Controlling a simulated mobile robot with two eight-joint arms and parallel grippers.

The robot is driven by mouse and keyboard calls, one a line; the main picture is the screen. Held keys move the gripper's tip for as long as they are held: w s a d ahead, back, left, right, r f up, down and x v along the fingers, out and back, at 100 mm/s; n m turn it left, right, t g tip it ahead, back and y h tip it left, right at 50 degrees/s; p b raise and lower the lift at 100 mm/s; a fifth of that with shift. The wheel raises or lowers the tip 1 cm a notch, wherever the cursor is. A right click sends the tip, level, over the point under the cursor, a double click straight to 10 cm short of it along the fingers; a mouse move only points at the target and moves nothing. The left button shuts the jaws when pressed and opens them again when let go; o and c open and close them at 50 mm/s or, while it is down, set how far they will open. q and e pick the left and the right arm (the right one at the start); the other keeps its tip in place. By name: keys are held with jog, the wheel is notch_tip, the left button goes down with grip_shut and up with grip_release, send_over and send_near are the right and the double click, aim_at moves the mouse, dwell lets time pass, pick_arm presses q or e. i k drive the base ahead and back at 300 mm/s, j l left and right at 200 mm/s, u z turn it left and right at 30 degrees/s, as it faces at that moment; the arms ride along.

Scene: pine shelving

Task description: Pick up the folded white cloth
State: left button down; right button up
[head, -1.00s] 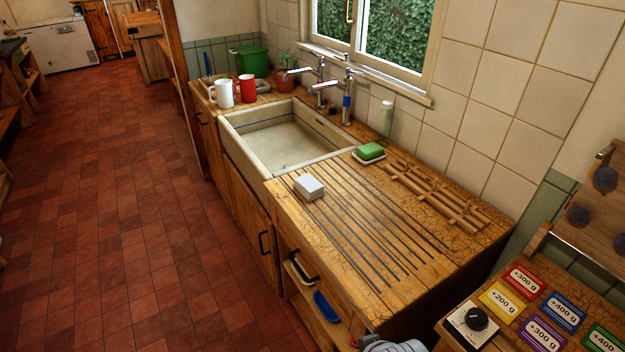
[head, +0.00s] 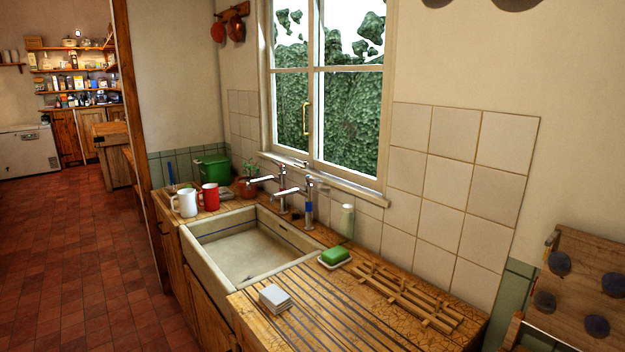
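The folded white cloth (head: 274,298) is a small, thick white square in the head view. It lies flat on the grooved wooden draining board (head: 330,318), near its front left edge and close to the sink. Nothing touches it. Neither of my grippers shows in the head view.
The stone sink (head: 205,272) lies left of the cloth, with taps (head: 308,210) behind. A green soap on a dish (head: 335,257) and a wooden rack (head: 408,297) stand farther back. A white mug (head: 185,203) and red mug (head: 210,197) stand beyond the sink. Open floor lies left.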

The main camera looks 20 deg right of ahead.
aim_at(279, 301)
jog(key=z, duration=0.55)
jog(key=i+j+z, duration=0.1)
jog(key=z, duration=0.4)
jog(key=j+z, duration=0.2)
jog(key=z, duration=0.3)
jog(key=j+z, duration=0.2)
jog(key=z, duration=0.3)
jog(key=j+z, duration=0.35)
jog(key=j, duration=0.15)
jog(key=k+j+z, duration=0.15)
jog(key=j+z, duration=0.2)
jog(key=j, duration=0.15)
jog(key=j+z, duration=0.15)
jog(key=j, duration=1.15)
jog(key=i, duration=0.05)
